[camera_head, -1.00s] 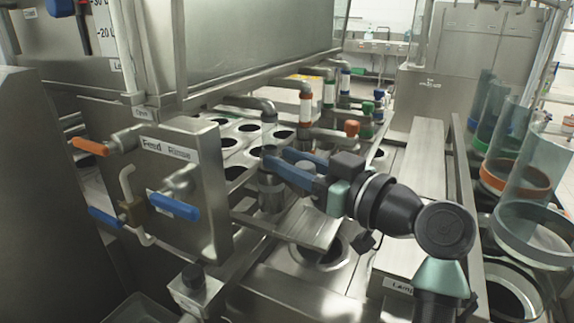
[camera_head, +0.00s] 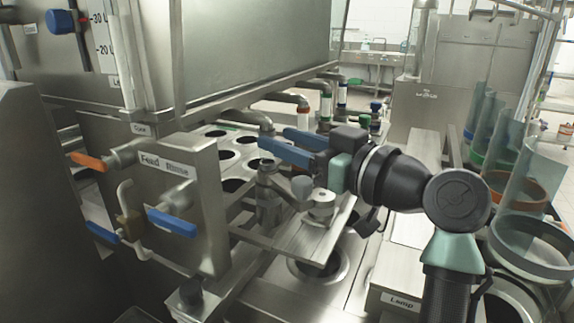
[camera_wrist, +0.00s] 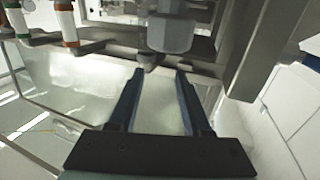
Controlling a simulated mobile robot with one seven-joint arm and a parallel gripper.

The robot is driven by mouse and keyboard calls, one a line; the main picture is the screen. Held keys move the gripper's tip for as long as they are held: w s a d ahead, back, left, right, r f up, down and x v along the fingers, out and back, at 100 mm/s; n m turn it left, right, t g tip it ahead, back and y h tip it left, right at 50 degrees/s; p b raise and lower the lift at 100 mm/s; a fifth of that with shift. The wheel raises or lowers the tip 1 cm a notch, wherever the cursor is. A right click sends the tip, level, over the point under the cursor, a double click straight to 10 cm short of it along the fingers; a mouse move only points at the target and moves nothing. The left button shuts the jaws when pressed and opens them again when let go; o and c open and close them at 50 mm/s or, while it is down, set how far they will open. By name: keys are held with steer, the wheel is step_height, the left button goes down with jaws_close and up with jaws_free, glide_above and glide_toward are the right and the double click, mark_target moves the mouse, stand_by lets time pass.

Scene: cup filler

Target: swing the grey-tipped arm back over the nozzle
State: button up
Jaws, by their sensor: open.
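My gripper (camera_head: 277,139) is open, its two blue fingers held above and behind the grey-tipped arm. It also shows in the wrist view (camera_wrist: 159,73), with nothing between the fingers. I cannot tell whether the arm's disc lies over the outlet. In the wrist view a grey cylindrical part (camera_wrist: 172,33) lies beyond the fingertips.
A valve box with blue handles (camera_head: 172,223) stands at left. Pipes with an orange band (camera_head: 303,116) and a green band (camera_head: 326,106) stand behind my gripper. A tray with round holes (camera_head: 222,153) lies behind the nozzle. Clear cylinders (camera_head: 520,178) stand at right.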

mark_target(287, 189)
step_height(287, 189, up, 4)
steer(key=shift+r, duration=0.2)
